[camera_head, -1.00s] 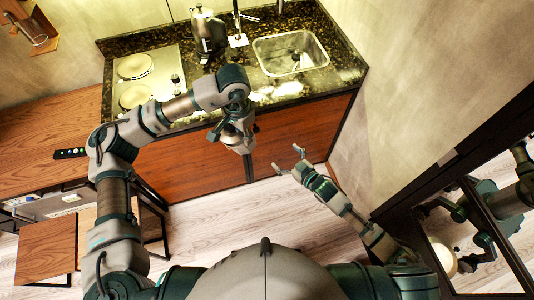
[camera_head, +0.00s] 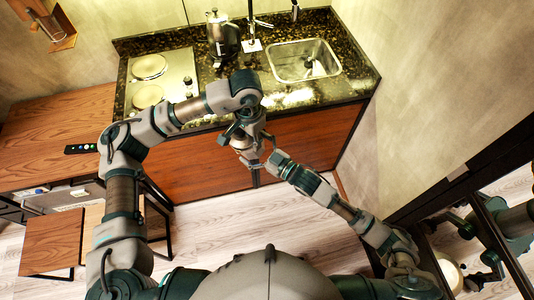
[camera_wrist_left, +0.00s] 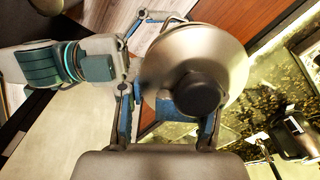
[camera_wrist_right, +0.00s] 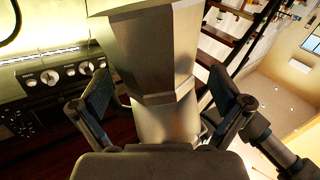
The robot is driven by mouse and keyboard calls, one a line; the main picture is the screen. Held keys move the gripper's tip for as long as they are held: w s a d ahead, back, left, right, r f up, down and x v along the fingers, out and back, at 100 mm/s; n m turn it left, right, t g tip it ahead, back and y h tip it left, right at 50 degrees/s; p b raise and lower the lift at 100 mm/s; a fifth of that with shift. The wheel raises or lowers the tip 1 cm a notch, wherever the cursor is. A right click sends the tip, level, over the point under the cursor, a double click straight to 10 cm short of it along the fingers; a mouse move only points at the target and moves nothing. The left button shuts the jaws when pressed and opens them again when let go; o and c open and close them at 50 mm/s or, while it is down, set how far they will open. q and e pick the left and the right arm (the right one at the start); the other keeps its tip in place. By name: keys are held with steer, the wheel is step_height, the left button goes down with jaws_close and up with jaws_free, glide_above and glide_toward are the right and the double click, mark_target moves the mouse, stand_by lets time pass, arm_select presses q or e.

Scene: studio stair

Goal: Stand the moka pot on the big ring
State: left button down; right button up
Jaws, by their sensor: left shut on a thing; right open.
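The metal moka pot (camera_head: 245,143) is held in front of the counter, clear of the hob. My left gripper (camera_wrist_left: 165,105) is shut on it; the left wrist view shows its round lid and black knob from above (camera_wrist_left: 198,92). The hob (camera_head: 182,75) has two pale rings; the far ring (camera_head: 150,66) looks bigger than the near ring (camera_head: 147,97). Both rings are bare, the near one partly behind my left arm. My right gripper (camera_wrist_right: 160,105) is open, its fingers either side of the pot's faceted body (camera_wrist_right: 155,50); contact cannot be told.
A wooden table (camera_head: 60,130) with a small black device (camera_head: 80,149) is at left. A mirror-like panel is at right.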

arm_select(q)
steer(key=shift+a, duration=0.1)
arm_select(e)
steer(key=shift+x, duration=1.7)
steer(key=shift+d, duration=0.1)
steer(key=shift+s, duration=0.1)
steer(key=c, duration=1.2)
arm_select(q)
steer(key=c, duration=1.2)
jaws_free()
steer(key=shift+c, duration=0.2)
arm_select(e)
steer(key=shift+r, duration=0.1)
steer(key=c, duration=0.3)
arm_select(q)
steer(key=o, duration=0.7)
arm_select(e)
steer(key=shift+c, duration=0.2)
arm_select(q)
steer(key=shift+o, duration=0.5)
